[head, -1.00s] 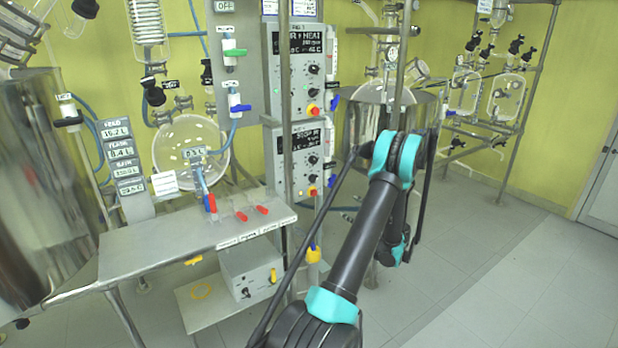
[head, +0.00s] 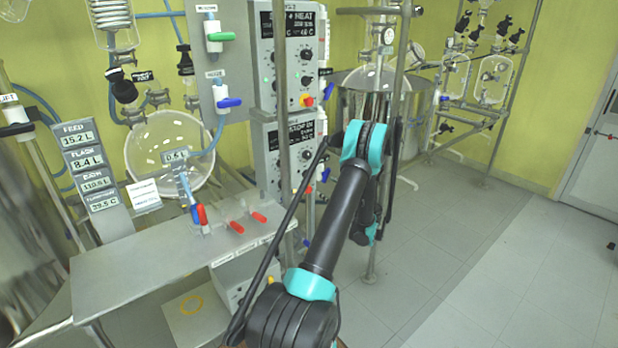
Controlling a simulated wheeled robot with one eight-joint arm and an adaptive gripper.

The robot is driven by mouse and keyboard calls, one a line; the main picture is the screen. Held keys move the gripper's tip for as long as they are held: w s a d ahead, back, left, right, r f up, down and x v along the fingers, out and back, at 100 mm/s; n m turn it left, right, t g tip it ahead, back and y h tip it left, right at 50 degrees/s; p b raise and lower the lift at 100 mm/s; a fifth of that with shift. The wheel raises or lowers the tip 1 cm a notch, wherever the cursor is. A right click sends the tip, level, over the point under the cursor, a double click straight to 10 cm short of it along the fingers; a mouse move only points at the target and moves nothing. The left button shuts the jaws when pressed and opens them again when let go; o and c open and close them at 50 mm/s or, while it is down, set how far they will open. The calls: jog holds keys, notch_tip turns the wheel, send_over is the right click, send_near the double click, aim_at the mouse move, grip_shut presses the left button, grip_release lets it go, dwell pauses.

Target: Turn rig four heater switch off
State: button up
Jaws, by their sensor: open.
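Two grey control boxes are stacked on a post left of centre in the head view. The upper control box (head: 263,75) has a dark display reading HEAT, black knobs and a red-and-yellow button (head: 307,100). The lower control box (head: 262,150) has a similar display and knobs, and my arm partly covers its right side. The rig numbers are too small to read, so I cannot tell which box is rig four or pick out its heater switch. My arm reaches up in front of the boxes and folds down behind its teal elbow. My gripper is not in view.
A steel bench (head: 140,275) with red-handled valves stands at lower left. A round glass flask (head: 170,150) hangs behind it. A steel vessel (head: 425,105) stands behind my arm, with a metal post close by. Open floor (head: 500,270) lies at right.

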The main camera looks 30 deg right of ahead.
aim_at(310, 176)
jog(key=w, duration=0.8)
jog(key=w+a, duration=0.1)
jog(key=w, duration=0.4)
jog(key=shift+s, duration=0.1)
jog(key=c, duration=1.2)
